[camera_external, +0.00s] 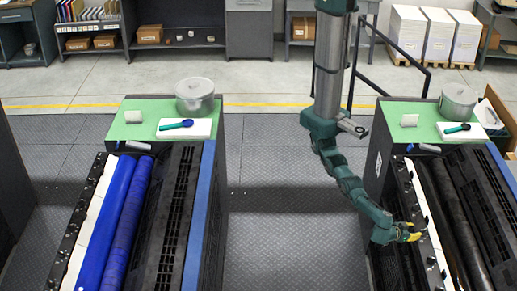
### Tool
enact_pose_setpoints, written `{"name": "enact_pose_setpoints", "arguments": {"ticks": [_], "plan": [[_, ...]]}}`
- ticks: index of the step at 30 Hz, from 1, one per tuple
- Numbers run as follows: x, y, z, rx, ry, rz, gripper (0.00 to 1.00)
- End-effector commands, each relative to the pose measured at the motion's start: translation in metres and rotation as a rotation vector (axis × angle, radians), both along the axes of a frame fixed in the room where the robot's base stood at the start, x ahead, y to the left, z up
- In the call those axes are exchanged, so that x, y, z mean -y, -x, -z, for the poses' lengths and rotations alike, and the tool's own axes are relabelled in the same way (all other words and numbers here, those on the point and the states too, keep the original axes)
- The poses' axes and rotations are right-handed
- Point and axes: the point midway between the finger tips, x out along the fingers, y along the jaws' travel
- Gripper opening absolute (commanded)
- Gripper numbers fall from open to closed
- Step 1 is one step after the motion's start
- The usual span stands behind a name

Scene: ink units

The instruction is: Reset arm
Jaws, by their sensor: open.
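My gripper (412,232) has yellow fingertips. It is at the end of my green arm, low at the right, over the left edge of the right ink unit (477,205). My arm hangs from a column in the middle and bends down to the right. My gripper is open, and I see nothing held in it. I cannot tell whether the fingertips touch the white strip of the unit or stay just above it.
The left ink unit (200,215) has blue rollers (118,212). The dark floor (285,220) between the units is clear.

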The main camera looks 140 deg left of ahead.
Motion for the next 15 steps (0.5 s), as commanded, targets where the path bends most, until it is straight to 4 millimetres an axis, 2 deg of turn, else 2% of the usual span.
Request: {"name": "enact_pose_setpoints", "arguments": {"ticks": [4,7,11,15], "plan": [[-0.001,-0.001,0.000,-0.001,0.004,0.004,0.38],[-0.003,-0.013,0.003,-0.008,0.052,0.061,0.38],[-0.006,-0.038,0.003,-0.005,0.150,0.238,0.38],[-0.007,-0.052,-0.016,0.050,0.200,0.484,0.38]]}}
